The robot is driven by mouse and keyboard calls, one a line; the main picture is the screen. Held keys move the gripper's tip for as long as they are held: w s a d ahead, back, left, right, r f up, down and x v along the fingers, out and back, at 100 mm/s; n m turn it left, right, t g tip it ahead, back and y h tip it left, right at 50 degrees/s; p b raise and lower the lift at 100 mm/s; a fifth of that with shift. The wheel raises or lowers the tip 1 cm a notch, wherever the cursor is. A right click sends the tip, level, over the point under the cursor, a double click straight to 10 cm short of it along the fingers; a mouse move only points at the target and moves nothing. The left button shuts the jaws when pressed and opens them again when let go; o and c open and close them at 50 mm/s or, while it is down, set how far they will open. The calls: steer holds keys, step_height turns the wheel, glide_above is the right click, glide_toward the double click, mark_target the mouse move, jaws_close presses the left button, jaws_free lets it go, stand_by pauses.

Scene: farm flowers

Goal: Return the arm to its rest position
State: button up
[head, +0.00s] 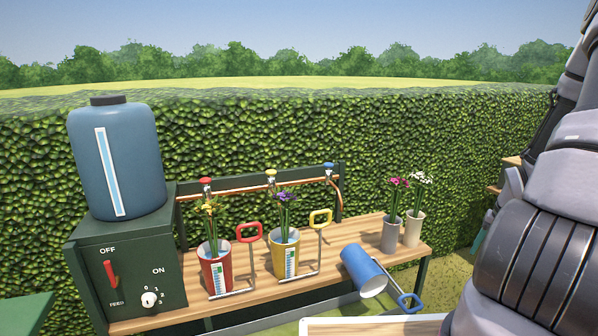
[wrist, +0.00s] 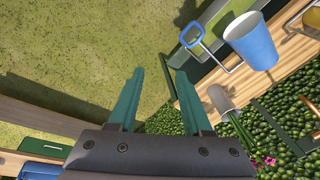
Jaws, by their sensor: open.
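Below the fingers there is grass. The wooden bench (head: 340,236) lies to the left of my arm in the head view. It also shows at the right of the wrist view (wrist: 215,68), beside the right finger.
A blue cup (head: 363,270) with a blue-handled holder (head: 408,302) lies tilted at the bench's front edge. Red (head: 214,268) and yellow (head: 285,255) cups hold flowers. Two vases, grey (head: 390,234) and cream (head: 413,228), stand at the right end. A hedge (head: 280,130) runs behind.

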steer(key=a+r+t+h, duration=0.1)
steer(key=a+r, duration=0.3)
steer(key=r, duration=0.5)
steer(key=a+r+n, duration=0.1)
steer(key=a+r, duration=0.4)
steer(key=r, duration=0.4)
steer(key=a+r+t+h, duration=0.1)
steer(key=a+r, duration=0.3)
steer(key=r, duration=0.4)
steer(key=s+a+r+n+t+y, duration=0.1)
steer(key=s+a+r+t+y, duration=0.1)
steer(key=s+a+r, duration=1)
steer(key=shift+s+a+r+n+t+y, duration=0.2)
steer(key=shift+a+r+n+t+y, duration=0.2)
steer(key=shift+a+r+y, duration=0.5)
steer(key=shift+a, duration=0.25)
steer(key=shift+c, duration=0.2)
